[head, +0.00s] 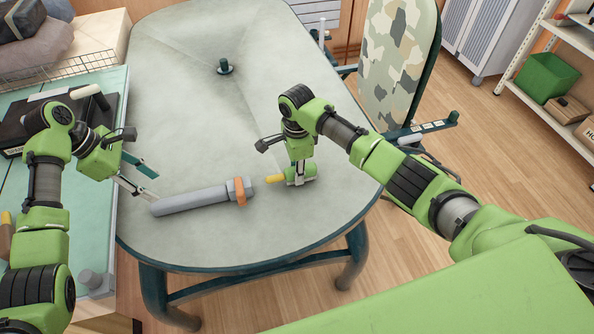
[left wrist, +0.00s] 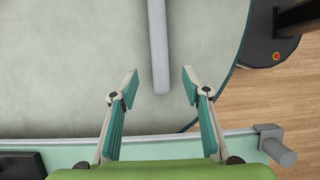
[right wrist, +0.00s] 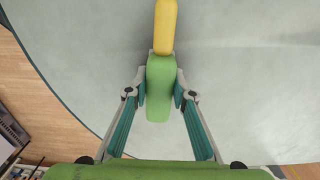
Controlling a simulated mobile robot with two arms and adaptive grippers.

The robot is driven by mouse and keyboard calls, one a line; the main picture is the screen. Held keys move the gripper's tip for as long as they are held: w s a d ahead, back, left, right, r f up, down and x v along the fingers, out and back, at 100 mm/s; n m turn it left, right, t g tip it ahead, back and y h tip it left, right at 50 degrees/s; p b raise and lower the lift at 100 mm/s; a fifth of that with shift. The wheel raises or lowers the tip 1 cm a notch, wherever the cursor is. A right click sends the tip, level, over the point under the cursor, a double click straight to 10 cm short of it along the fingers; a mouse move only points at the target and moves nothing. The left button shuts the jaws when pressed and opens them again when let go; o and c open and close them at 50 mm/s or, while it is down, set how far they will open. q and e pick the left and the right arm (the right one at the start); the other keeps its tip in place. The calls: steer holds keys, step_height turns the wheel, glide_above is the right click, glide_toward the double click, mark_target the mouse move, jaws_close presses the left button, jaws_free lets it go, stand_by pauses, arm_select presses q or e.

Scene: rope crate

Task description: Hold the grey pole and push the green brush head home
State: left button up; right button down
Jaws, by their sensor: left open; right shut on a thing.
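The grey pole (head: 190,201) lies on the table with a grey block and an orange band (head: 240,192) at its right end. The green brush head (head: 307,172) has a yellow part (head: 275,179) that points left toward the pole's banded end, with a gap between them. My right gripper (head: 300,181) is shut on the green brush head; in the right wrist view its fingers press both sides of the green body (right wrist: 159,88). My left gripper (head: 150,184) is open at the pole's left end. In the left wrist view the pole (left wrist: 158,45) points between its spread fingers (left wrist: 160,85).
A pale green side table (head: 95,235) with a black box adjoins on the left.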

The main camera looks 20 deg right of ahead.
mark_target(176, 199)
arm_select(q)
steer(key=x, duration=1.1)
steer(key=shift+d+f, duration=0.2)
jaws_close()
stand_by(0.4)
